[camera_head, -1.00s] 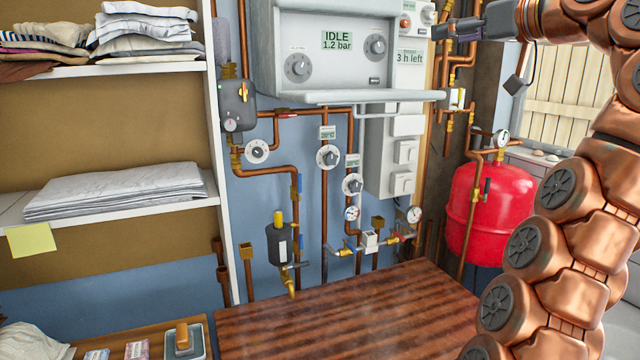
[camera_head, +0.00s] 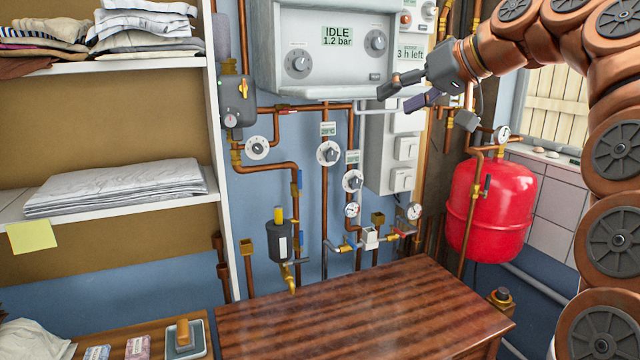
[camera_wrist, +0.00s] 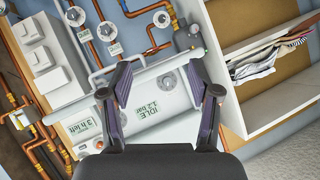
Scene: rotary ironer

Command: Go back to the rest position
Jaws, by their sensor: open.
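My gripper (camera_head: 408,97) is open and empty at the upper right of the head view, in front of the lower right part of the boiler panel. Its two dark fingers point left and are spread apart. In the wrist view my gripper (camera_wrist: 162,88) shows its fingers apart with the boiler (camera_wrist: 150,108) behind them and nothing between them. The boiler (camera_head: 336,72) hangs on the blue wall, and its display reads IDLE 1.2 bar. The gripper hides part of the boiler's lower right edge. I cannot tell whether it touches anything.
A wooden table (camera_head: 350,315) is clear below. A red tank (camera_head: 490,210) stands at right. Copper pipes with several dials and valves cover the wall. Shelves (camera_head: 110,215) with folded linen stand at left. A small tray (camera_head: 200,345) sits at lower left.

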